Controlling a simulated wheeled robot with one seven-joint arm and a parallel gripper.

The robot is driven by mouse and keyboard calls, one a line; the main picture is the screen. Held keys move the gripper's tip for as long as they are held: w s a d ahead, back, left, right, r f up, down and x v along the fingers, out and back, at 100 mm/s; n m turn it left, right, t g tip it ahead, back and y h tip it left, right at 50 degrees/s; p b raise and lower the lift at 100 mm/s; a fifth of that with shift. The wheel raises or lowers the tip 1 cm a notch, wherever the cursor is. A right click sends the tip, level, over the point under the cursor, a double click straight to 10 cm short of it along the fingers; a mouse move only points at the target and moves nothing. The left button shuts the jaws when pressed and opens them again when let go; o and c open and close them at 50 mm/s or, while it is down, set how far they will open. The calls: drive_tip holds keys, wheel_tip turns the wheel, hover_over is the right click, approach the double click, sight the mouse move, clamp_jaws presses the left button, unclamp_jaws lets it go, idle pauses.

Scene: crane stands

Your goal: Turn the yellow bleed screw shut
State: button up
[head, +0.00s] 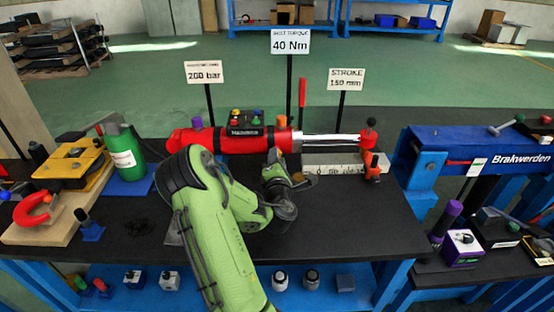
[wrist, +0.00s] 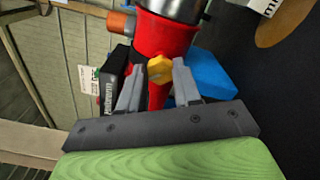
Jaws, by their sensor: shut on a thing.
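The yellow bleed screw (wrist: 159,69) is a small hex head on a red body (wrist: 160,35) in the wrist view. My gripper (wrist: 160,76) has one grey finger on each side of it and is shut on it. The faces against the fingers are partly hidden. In the head view, the red cylinder (head: 255,145) lies across the back of the black bench, its bright rod (head: 330,138) pointing right. My green arm reaches over the bench in front of it. The screw cannot be made out in the head view.
A green bottle (head: 122,150) and a yellow block (head: 72,165) stand on the left. Signs on posts, such as the torque sign (head: 290,42), rise behind the cylinder. A blue beam (head: 480,150) stands at right. The bench's front right is clear.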

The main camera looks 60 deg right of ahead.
drive_tip(key=shift+f+m+p, duration=0.15)
drive_tip(key=shift+m+p, duration=0.25)
drive_tip(key=shift+m, duration=3.8)
drive_tip(key=o, duration=1.1)
drive_tip(key=shift+c, duration=0.2)
